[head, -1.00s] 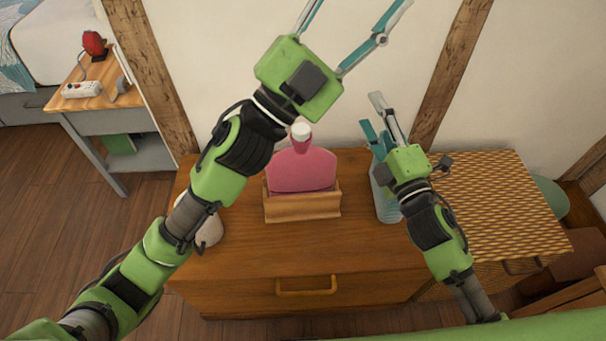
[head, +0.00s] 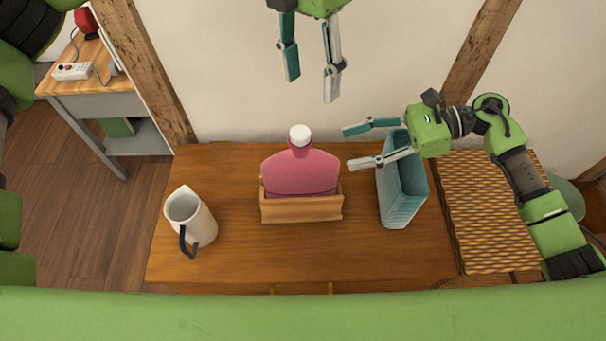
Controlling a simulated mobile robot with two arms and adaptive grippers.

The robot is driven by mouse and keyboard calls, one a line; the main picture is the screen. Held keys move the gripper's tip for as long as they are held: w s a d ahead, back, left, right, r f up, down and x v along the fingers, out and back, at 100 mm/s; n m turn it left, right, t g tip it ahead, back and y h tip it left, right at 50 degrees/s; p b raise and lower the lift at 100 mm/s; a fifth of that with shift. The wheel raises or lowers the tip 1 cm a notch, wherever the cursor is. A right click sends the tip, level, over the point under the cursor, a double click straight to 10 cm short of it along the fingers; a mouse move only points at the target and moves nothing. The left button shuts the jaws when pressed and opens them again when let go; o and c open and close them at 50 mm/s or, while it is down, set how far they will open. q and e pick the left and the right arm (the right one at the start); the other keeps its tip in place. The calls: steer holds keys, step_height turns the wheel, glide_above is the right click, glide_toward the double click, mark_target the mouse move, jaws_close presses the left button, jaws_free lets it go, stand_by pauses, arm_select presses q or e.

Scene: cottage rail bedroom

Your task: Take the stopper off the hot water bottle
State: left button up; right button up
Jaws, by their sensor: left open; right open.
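The pink hot water bottle (head: 300,174) stands upright in a wooden holder (head: 302,209) on the chest top. Its white stopper (head: 300,134) sits in the neck at the top. My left gripper (head: 311,84) is open and empty, pointing down, higher in the picture than the stopper and apart from it. My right gripper (head: 347,147) is open and empty, to the right of the bottle's neck, with its fingers pointing left towards it. A gap shows between its fingertips and the neck.
A white jug (head: 190,216) with a dark handle stands at the left of the chest top (head: 320,262). A teal ribbed container (head: 403,205) stands right of the bottle, under my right gripper. A woven surface (head: 488,215) lies further right. The wall rises behind.

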mark_target(300, 166)
steer(key=shift+g+h, duration=0.3)
steer(key=x, duration=1.3)
steer(key=shift+s+f, duration=0.2)
steer(key=shift+f, duration=0.1)
jaws_close()
